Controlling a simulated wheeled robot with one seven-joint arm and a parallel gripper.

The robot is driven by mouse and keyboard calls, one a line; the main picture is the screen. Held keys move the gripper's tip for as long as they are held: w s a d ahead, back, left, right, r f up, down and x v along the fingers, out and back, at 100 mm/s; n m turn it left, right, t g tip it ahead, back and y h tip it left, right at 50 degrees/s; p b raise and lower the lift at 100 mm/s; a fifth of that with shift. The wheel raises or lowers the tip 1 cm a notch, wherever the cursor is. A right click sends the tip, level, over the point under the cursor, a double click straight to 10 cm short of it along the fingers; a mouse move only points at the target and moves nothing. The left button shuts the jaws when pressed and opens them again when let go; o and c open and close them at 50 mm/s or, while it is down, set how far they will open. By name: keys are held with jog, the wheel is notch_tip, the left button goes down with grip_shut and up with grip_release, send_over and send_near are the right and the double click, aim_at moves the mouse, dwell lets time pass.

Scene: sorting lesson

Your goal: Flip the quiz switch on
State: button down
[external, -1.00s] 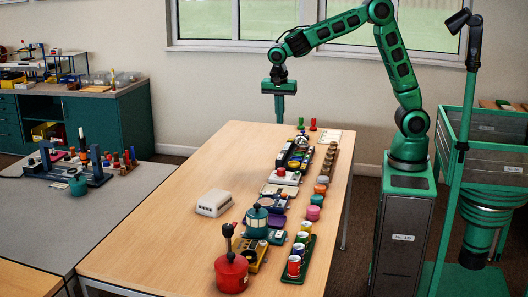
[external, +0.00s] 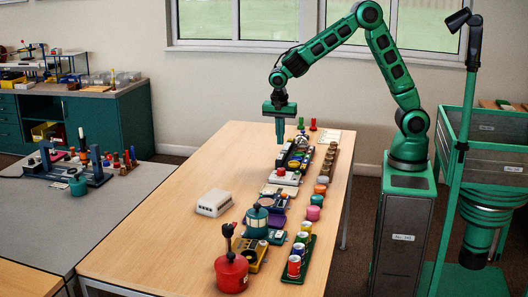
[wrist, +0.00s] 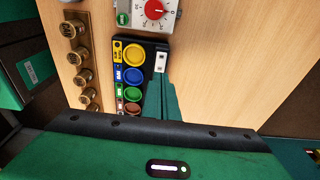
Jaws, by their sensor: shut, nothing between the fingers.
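The quiz panel (wrist: 135,85) is a black board with a row of yellow, blue, green and red-brown round buttons, seen in the wrist view. A white quiz switch (wrist: 160,62) sits near its upper right corner. My gripper (wrist: 165,84) is shut and empty, with its green fingers just below the switch in that view; I cannot tell whether they touch it. In the external view my gripper (external: 280,142) points down beside the dark panel (external: 297,152), which is partly hidden there. The switch's position is too small to tell.
A device with a red dial (wrist: 155,10) stands close above the panel in the wrist view. Brass weights (wrist: 78,57) stand in a row to the left. Bare wood lies to the right. A white box (external: 214,203) and red canister (external: 231,274) stand nearer the external camera.

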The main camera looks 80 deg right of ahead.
aim_at(281, 154)
jog(key=shift+d+f, duration=0.15)
jog(key=shift+f, duration=1)
jog(key=shift+d+f, duration=0.15)
jog(key=shift+f, duration=1)
jog(key=shift+d+f+y, duration=0.25)
jog(key=shift+d+y, duration=0.05)
jog(key=shift+s+f, duration=0.1)
jog(key=shift+a, duration=0.15)
